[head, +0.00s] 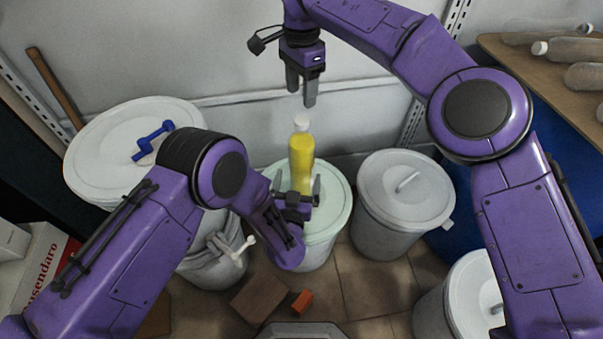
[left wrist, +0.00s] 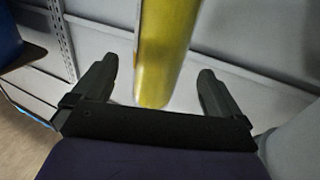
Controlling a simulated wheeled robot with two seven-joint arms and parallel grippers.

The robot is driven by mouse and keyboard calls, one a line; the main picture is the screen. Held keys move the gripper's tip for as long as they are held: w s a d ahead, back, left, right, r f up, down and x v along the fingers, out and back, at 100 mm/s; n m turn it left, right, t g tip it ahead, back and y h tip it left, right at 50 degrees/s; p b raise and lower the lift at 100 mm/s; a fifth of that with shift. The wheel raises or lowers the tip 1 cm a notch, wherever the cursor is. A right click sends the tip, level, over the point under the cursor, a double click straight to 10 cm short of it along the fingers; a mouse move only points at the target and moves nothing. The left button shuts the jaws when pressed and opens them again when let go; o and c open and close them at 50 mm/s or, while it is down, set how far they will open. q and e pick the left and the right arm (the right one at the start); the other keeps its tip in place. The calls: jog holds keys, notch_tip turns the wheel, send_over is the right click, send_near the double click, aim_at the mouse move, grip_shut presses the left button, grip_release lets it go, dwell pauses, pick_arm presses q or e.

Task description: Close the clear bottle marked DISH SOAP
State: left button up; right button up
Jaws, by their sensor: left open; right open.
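The clear bottle (head: 301,160) holds yellow liquid and stands upright over the pale green drum lid (head: 337,210). A white top (head: 302,122) shows at its neck; I cannot tell whether it is a cap fully on. No label is readable. My left gripper (head: 297,184) is open at the bottle's lower part, a finger on each side. In the left wrist view the bottle (left wrist: 165,60) shows between the spread fingers, with gaps on both sides. My right gripper (head: 301,96) is open and empty, pointing down just above the white top.
A white drum (head: 130,125) at left carries a blue tool (head: 150,143). Another white drum (head: 405,190) stands to the right. Several clear bottles (head: 585,76) lie on a wooden board at upper right. A brown block (head: 258,299) and an orange block (head: 303,301) lie on the floor.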

aim_at(301, 121)
pick_arm(q)
jog(key=w+d, duration=0.1)
jog(key=w, duration=0.7)
jog(key=shift+w, duration=0.35)
jog(key=shift+d, duration=0.1)
grip_shut()
pick_arm(e)
jog(key=n, duration=0.4)
jog(key=shift+f, duration=0.1)
notch_tip(301, 121, down, 8)
jog(key=shift+r, duration=0.1)
